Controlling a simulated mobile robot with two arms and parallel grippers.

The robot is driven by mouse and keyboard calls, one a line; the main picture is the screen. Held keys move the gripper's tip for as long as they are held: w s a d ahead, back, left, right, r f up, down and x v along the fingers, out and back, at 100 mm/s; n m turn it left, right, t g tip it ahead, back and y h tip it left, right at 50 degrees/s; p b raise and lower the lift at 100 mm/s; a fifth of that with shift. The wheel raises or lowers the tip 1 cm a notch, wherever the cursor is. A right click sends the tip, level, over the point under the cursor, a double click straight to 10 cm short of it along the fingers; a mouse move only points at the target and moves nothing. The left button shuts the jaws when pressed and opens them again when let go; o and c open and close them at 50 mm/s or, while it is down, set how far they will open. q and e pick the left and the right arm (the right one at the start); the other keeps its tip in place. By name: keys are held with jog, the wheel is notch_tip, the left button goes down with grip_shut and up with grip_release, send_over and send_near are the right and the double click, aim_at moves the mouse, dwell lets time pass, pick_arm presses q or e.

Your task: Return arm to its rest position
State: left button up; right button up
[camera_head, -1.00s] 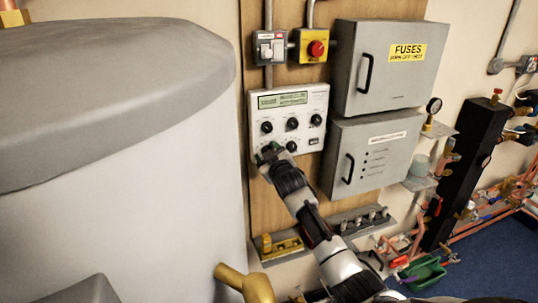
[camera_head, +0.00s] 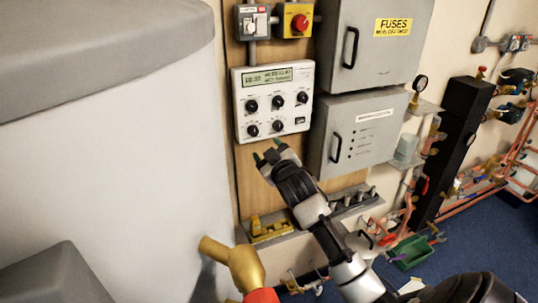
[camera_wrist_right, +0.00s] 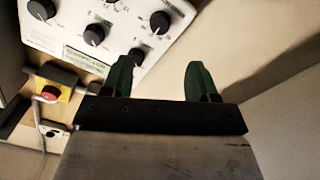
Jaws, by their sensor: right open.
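My right arm reaches up from the bottom right in the head view. Its gripper (camera_head: 268,154) is just below the white control panel (camera_head: 240,124), apart from it, in front of the wooden board (camera_head: 230,185). In the right wrist view the two green fingers (camera_wrist_right: 158,80) stand apart with nothing between them. The panel with its black knobs (camera_wrist_right: 70,20) shows there at the upper left. My left gripper does not show in either view.
A large grey-white tank (camera_head: 110,160) fills the left. Two grey boxes, the upper marked FUSES (camera_head: 375,45), hang right of the panel. A small shelf (camera_head: 345,207) with fittings sits below. A gold pipe fitting (camera_head: 235,262) juts from the tank. Copper pipes (camera_head: 510,160) stand at the right.

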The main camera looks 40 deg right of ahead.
jog(key=shift+f, duration=0.1)
dwell(0.5)
jog(key=s+a+f+g+y+b, duration=0.1)
jog(key=s+a+f+g, duration=0.3)
jog(key=f, duration=1.1)
jog(key=s+a+f+g+y+b, duration=0.15)
jog(key=s+f, duration=0.35)
jog(key=f, duration=1)
jog(key=s+a+f+g, duration=0.1)
jog(key=s+f+g, duration=0.35)
jog(key=f, duration=1.05)
jog(key=s+a+f+g+b, duration=0.1)
jog(key=s+a+f+g, duration=0.1)
jog(key=s+f, duration=0.5)
jog(key=s+a+f+g+y, duration=0.1)
jog(key=s+a+f, duration=0.3)
jog(key=s, duration=1.4)
jog(key=s+a+f+m+g+b, duration=0.1)
jog(key=s+a+f+g, duration=0.2)
jog(key=s+f, duration=0.8)
jog(key=shift+s+a+g+b, duration=0.3)
jog(key=shift+s+a, duration=0.3)
jog(key=shift+s, duration=0.4)
jog(key=shift+y, duration=0.25)
